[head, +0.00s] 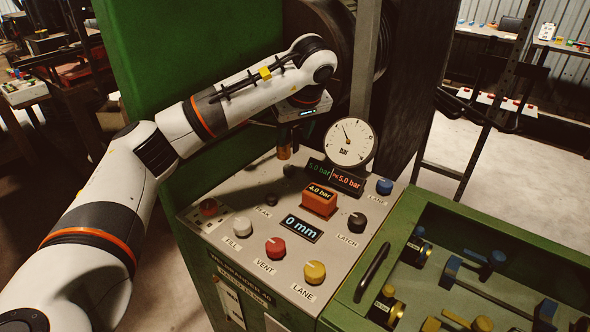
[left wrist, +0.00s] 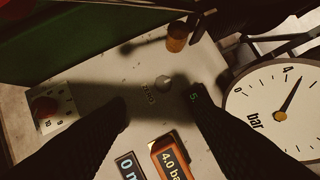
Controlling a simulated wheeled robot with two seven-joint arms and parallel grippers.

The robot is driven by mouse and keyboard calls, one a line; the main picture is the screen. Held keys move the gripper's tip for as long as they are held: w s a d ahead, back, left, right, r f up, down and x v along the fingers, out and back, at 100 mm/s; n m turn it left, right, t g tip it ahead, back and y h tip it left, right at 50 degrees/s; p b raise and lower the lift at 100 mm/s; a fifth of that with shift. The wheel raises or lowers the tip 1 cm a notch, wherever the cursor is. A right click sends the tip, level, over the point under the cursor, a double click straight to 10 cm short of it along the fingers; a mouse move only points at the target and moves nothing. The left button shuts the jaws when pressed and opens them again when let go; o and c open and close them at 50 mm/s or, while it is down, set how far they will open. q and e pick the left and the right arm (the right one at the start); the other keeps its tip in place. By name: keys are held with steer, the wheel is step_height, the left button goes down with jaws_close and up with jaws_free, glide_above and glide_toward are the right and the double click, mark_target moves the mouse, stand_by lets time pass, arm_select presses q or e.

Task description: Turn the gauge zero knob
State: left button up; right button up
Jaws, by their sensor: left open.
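A small round knob (head: 271,199) stands on the sloping grey console panel, left of the lit displays, with a small label beside it that is hard to read. The round bar gauge (head: 349,137) stands right of the gripper. My right gripper is out of view.
A brass-coloured cylinder (head: 284,148) stands at the panel's back edge, close to my left gripper. White (head: 242,227), red (head: 275,247) and yellow (head: 315,272) knobs line the front. An orange 4.0 bar block (head: 320,199) sits mid-panel. A green tray (head: 405,221) is at right.

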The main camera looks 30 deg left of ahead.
mark_target(289, 166)
arm_select(q)
steer(key=x, duration=1.3)
steer(key=shift+w+d, duration=0.2)
steer(key=shift+d, duration=0.05)
steer(key=shift+c, duration=0.4)
steer(key=shift+p, duration=0.3)
steer(key=c, duration=0.9)
